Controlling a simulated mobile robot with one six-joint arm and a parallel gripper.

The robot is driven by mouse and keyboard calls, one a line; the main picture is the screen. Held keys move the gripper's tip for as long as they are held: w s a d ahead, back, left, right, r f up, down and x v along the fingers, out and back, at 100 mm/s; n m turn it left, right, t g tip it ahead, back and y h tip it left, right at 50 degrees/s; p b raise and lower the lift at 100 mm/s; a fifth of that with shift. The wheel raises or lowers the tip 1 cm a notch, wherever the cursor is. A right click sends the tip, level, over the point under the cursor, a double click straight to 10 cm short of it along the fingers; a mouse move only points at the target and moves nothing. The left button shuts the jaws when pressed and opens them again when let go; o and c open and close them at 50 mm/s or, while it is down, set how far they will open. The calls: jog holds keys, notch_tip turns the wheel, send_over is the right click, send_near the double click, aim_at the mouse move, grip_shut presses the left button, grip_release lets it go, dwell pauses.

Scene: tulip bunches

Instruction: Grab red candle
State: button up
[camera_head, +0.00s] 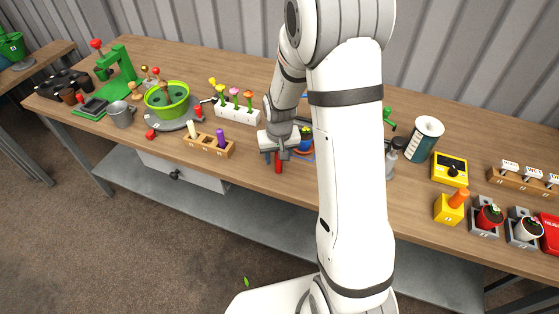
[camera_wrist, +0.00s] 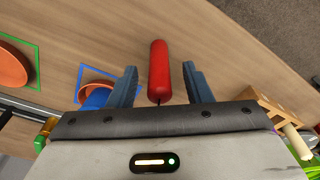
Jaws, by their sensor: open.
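The red candle (camera_wrist: 159,68) shows in the wrist view between the two fingers of my gripper (camera_wrist: 160,85). Its dark wick points toward the gripper body, and bare wood shows on both sides of it, so neither finger appears to touch it. In the head view the red candle (camera_head: 278,167) shows just below my gripper (camera_head: 276,155), near the front edge of the table. My gripper is open, with its fingers on either side of the candle. The upper part of the candle is partly hidden by the gripper in the head view.
A wooden holder (camera_head: 209,145) with a cream and a purple candle stands left of my gripper. A blue pot (camera_wrist: 97,97) in a blue outlined square lies close beside one finger. A white planter (camera_head: 237,115) with flowers stands behind. The table's front edge is close.

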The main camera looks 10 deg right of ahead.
jog(key=shift+c, duration=0.2)
grip_shut()
jog(key=shift+r, duration=0.1)
